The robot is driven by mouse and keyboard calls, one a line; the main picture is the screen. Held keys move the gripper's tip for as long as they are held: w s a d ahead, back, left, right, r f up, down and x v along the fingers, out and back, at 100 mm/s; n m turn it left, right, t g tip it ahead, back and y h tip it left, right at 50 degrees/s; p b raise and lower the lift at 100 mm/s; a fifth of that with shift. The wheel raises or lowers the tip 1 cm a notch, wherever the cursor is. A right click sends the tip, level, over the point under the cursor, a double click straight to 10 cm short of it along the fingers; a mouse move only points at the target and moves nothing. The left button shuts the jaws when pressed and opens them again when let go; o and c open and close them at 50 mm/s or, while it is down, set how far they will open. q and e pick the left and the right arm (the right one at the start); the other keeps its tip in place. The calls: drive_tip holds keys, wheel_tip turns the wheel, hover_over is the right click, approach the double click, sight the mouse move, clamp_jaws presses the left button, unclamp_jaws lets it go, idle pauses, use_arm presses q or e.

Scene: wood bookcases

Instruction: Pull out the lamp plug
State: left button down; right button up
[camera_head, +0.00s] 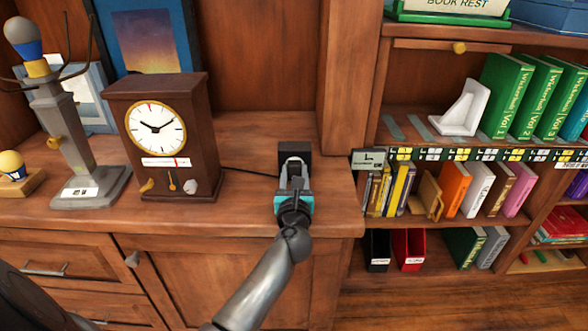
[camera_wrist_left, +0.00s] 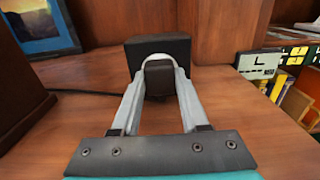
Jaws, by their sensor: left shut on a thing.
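A small dark plug (camera_wrist_left: 159,78) sits between the fingers of my left gripper (camera_head: 294,166), against the front of a black socket box (camera_head: 294,149). The gripper is shut on the plug. In the left wrist view, the socket box (camera_wrist_left: 158,50) stands upright behind the fingertips. I cannot see a gap between plug and box; the fingers hide part of the contact. A thin black cord (camera_head: 247,171) runs along the cabinet top from the clock's side toward the box. A lamp cannot be made out for certain. My right gripper is not in view.
A wooden clock (camera_head: 160,138) stands left of the gripper on the cabinet top (camera_head: 240,210). A grey post with a coloured bulb-like top (camera_head: 66,140) stands farther left. A bookcase with several books (camera_head: 455,190) is at the right. The cabinet top in front of the clock is clear.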

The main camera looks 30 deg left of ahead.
use_arm(q)
drive_tip(key=shift+s+d, duration=0.1)
idle(0.4)
drive_tip(key=shift+p+v, duration=0.65)
drive_tip(key=shift+v, duration=2.2)
drive_tip(key=shift+r, duration=0.1)
